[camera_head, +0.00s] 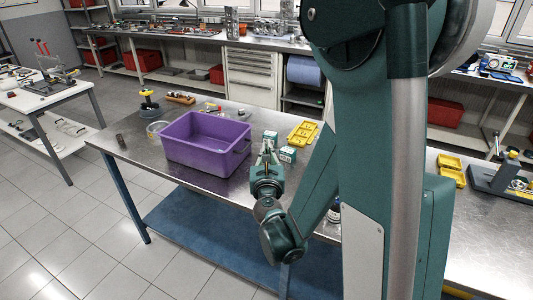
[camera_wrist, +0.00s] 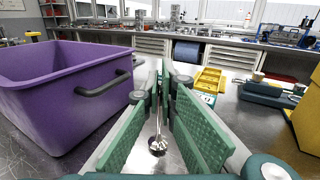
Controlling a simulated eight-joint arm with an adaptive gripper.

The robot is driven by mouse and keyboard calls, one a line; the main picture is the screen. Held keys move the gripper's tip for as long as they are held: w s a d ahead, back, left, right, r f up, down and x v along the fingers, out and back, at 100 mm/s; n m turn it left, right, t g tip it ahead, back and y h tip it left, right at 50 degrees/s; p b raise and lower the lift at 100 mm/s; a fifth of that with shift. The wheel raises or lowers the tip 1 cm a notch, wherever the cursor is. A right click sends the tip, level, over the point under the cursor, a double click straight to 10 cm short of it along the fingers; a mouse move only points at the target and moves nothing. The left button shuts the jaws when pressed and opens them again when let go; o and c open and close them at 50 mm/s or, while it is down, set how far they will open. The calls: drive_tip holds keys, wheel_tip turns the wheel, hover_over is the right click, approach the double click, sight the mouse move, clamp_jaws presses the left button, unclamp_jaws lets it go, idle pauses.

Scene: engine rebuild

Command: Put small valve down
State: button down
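The small valve (camera_wrist: 157,145) is a shiny metal piece with a round head and thin stem. In the wrist view it lies between the green fingers of my gripper (camera_wrist: 161,85), head toward the camera and stem running away toward the fingertips. The finger pads stand close on both sides of the stem. I cannot tell whether they press on it, or whether it touches the bench. In the head view my gripper (camera_head: 268,152) is low over the metal workbench (camera_head: 215,178), right of the purple bin; the valve is not clear there.
The purple bin (camera_head: 205,142) stands close on the left, its handle toward my gripper in the wrist view (camera_wrist: 60,95). Small teal-and-white boxes (camera_head: 287,154) and yellow trays (camera_head: 303,132) are just right. A yellow-topped stand (camera_head: 149,102) is at the far left bench corner.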

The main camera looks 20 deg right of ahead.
drive_tip(key=shift+f, duration=0.45)
drive_tip(key=c, duration=2.7)
unclamp_jaws()
drive_tip(key=shift+r, duration=0.25)
drive_tip(key=shift+b+v, duration=0.9)
drive_tip(key=shift+v, duration=5.15)
